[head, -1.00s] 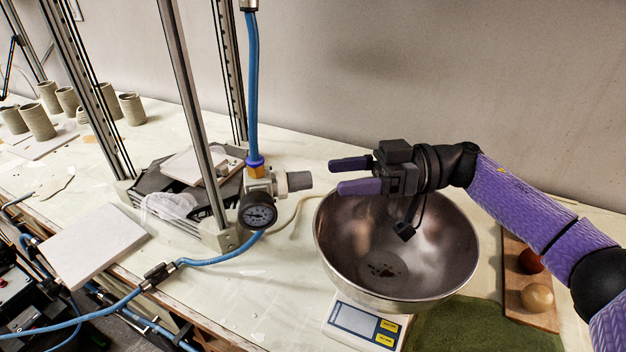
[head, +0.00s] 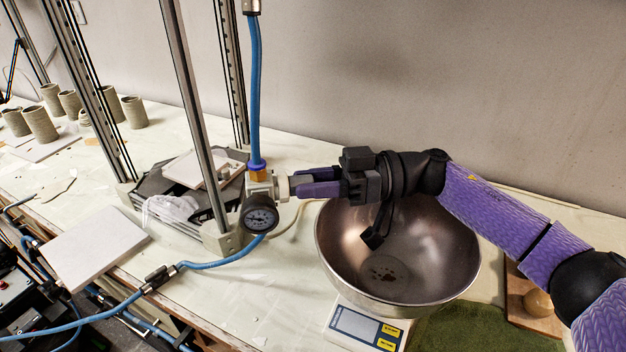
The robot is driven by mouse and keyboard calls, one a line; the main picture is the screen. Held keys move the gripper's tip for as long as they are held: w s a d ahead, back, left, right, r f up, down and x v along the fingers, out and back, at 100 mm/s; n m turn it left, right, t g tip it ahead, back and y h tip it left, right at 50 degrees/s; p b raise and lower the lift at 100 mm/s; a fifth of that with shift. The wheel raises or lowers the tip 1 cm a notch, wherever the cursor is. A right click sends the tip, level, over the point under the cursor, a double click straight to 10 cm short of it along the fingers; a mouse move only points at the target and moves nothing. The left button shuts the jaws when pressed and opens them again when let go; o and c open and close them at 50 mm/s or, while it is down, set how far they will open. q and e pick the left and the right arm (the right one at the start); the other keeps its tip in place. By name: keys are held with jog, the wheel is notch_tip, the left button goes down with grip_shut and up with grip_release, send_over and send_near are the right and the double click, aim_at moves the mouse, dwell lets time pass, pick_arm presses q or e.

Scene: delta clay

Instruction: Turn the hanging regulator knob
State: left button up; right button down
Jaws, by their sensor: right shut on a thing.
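The regulator (head: 259,186) hangs on a blue hose, with a round black pressure gauge (head: 259,218) on its front. Its grey knob (head: 284,187) points right and is mostly hidden by my fingers. My right gripper (head: 302,182) comes in from the right, with its purple fingers at the knob, one on the far side and one on the near side. It is shut on the knob. My left gripper is not in view.
A steel bowl (head: 447,250) on a scale (head: 352,322) stands below my right gripper. A metal frame post (head: 197,110) rises just left of the regulator. A white tile (head: 95,243) lies at the left, and clay cups (head: 40,124) stand at the back left.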

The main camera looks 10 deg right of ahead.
jog(key=shift+n, duration=0.4)
jog(key=shift+n+p, duration=0.6)
jog(key=shift+n, duration=2.4)
jog(key=shift+c, duration=1.8)
grip_release()
jog(key=d, duration=0.7)
jog(key=shift+d+f, duration=0.15)
jog(key=shift+d, duration=0.15)
jog(key=shift+s, duration=0.1)
